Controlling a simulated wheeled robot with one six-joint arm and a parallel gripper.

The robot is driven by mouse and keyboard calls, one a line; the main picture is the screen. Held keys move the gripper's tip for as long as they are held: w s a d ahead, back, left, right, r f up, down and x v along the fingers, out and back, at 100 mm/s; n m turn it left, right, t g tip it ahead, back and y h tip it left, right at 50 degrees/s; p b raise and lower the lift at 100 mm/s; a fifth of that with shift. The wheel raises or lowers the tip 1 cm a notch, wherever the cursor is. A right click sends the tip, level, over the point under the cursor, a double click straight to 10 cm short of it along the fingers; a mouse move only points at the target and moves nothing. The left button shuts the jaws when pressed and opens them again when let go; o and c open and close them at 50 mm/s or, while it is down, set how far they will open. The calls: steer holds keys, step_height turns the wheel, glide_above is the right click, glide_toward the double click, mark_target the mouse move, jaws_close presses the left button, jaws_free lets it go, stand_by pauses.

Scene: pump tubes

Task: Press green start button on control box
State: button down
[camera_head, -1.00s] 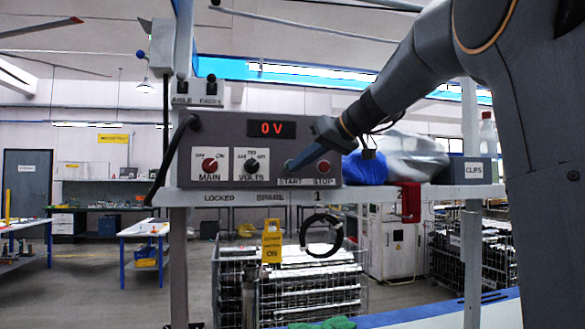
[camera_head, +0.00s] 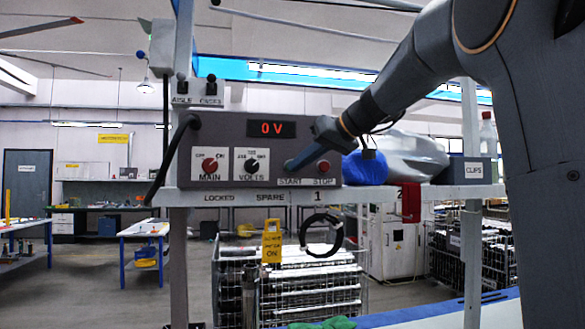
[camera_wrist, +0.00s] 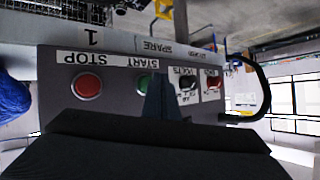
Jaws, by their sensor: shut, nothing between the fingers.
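The grey control box (camera_head: 222,150) sits on a shelf and its display reads 0 V. It has a MAIN knob (camera_head: 209,165), a VOLTS knob (camera_head: 251,165) and a red STOP button (camera_head: 323,167). The green START button (camera_wrist: 144,84) shows in the wrist view, partly hidden by my fingers; in the head view they cover it. My gripper (camera_head: 291,164) is shut and empty, its tips at the START button. It also shows in the wrist view (camera_wrist: 160,90), left of the VOLTS knob and right of the STOP button. Whether the tips touch the button I cannot tell.
The shelf edge (camera_head: 240,198) runs just below the box. A blue bundle (camera_head: 364,168) lies right of the box, beside a grey CLIPS box (camera_head: 470,171). A black cable (camera_head: 172,160) runs down the box's left side. A black ring (camera_head: 321,235) hangs below the shelf.

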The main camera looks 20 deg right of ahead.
steer(key=shift+w, duration=0.1)
steer(key=shift+w, duration=0.35)
steer(key=shift+w, duration=0.6)
stand_by(0.9)
steer(key=shift+s+b, duration=0.15)
steer(key=shift+b, duration=0.15)
steer(key=shift+s+b, duration=0.55)
steer(key=shift+s, duration=0.35)
steer(key=shift+s+b, duration=1.45)
steer(key=shift+s, duration=1.05)
steer(key=shift+f, duration=0.15)
